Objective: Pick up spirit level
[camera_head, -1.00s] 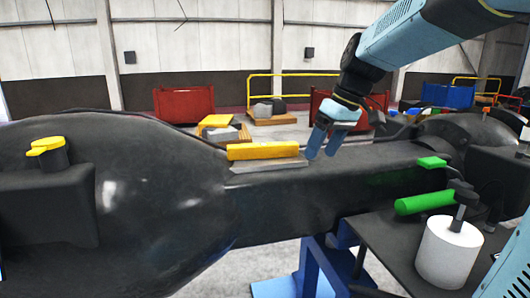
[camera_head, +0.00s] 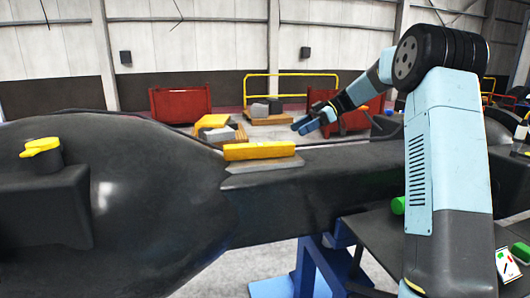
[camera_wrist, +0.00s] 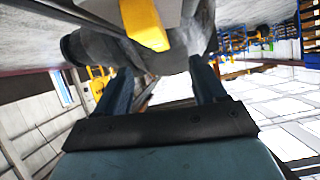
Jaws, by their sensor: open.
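The spirit level, a yellow bar (camera_head: 259,151), lies on a flat grey strip (camera_head: 263,165) on top of the black casting (camera_head: 330,195) in the head view. My gripper (camera_head: 303,125) is above and to the right of the level, pointing left, with nothing between its fingers. In the wrist view my gripper (camera_wrist: 160,70) has its two fingers apart. A yellow bar (camera_wrist: 146,25), which looks like the level, shows beyond the fingertips against the casting, clear of both fingers.
A yellow-topped fitting (camera_head: 41,147) stands at the far left of the casting. A green cylinder (camera_head: 398,205) is partly hidden behind my arm. Red bins (camera_head: 181,104) and a yellow rail (camera_head: 290,75) stand on the floor behind.

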